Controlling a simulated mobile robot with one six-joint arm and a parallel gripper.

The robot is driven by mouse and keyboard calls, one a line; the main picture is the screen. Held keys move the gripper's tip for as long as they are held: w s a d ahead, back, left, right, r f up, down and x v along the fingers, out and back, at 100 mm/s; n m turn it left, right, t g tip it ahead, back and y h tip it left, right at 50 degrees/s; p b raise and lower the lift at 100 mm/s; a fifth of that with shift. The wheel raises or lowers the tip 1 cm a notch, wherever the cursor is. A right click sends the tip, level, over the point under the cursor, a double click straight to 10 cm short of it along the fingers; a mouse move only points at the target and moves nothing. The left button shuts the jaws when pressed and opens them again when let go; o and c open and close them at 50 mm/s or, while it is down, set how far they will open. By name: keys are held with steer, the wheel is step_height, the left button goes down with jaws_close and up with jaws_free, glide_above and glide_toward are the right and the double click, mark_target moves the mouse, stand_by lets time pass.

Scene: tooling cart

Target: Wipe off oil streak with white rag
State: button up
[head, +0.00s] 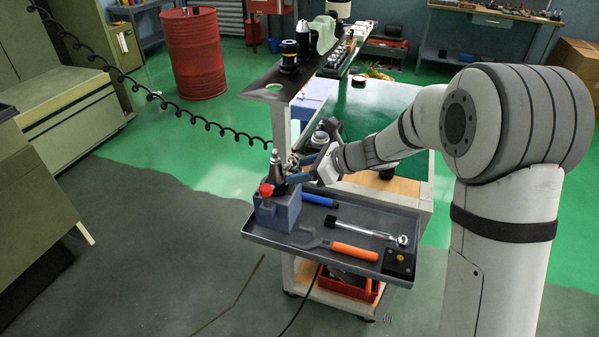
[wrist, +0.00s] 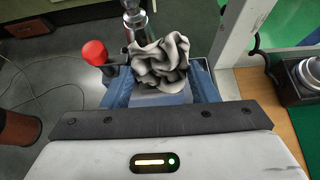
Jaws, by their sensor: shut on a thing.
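My gripper (head: 287,172) reaches over the near tray, at the blue-grey fixture block (head: 278,212) with a red knob (head: 266,190) and an upright metal tool holder (head: 276,168). In the wrist view my gripper (wrist: 160,78) is shut on a crumpled whitish-grey rag (wrist: 160,60), bunched between its blue fingers. The red knob (wrist: 95,53) and the metal holder (wrist: 134,22) show just beyond the rag. I cannot make out the rag in the head view, where the fingers and fixture overlap. I cannot make out an oil streak in either view.
The tray (head: 262,240) holds a blue-handled tool (head: 319,200), a ratchet (head: 365,231) and an orange-handled wrench (head: 352,251). A shelf post (head: 281,125) stands close behind the fixture. A pale green cloth (head: 324,34) lies on the upper shelf. A coiled black cord (head: 150,95) hangs at left.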

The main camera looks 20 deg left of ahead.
steer(key=shift+a, duration=0.15)
steer(key=shift+s+f+b, duration=0.15)
steer(key=shift+s+b, duration=0.25)
steer(key=shift+s, duration=0.15)
steer(key=shift+o, duration=0.2)
steer(key=shift+s+a+b, duration=0.2)
steer(key=shift+s, duration=0.55)
steer(key=shift+s+a+b, duration=0.15)
steer(key=shift+s+b, duration=0.05)
steer(key=shift+s, duration=0.55)
steer(key=shift+d, duration=0.1)
steer(key=shift+c, duration=0.2)
steer(key=shift+s+d+r+p, duration=0.1)
steer(key=shift+d+r, duration=0.05)
steer(key=shift+d, duration=0.8)
steer(key=shift+s+d+r+p, duration=0.1)
steer(key=shift+d+r+p, duration=0.1)
steer(key=shift+d, duration=0.75)
steer(key=shift+s+d+r+p, duration=0.1)
steer(key=shift+d+r, duration=0.05)
steer(key=shift+d, duration=0.8)
steer(key=d, duration=0.3)
steer(key=shift+s+r, duration=0.1)
steer(key=shift+r, duration=0.15)
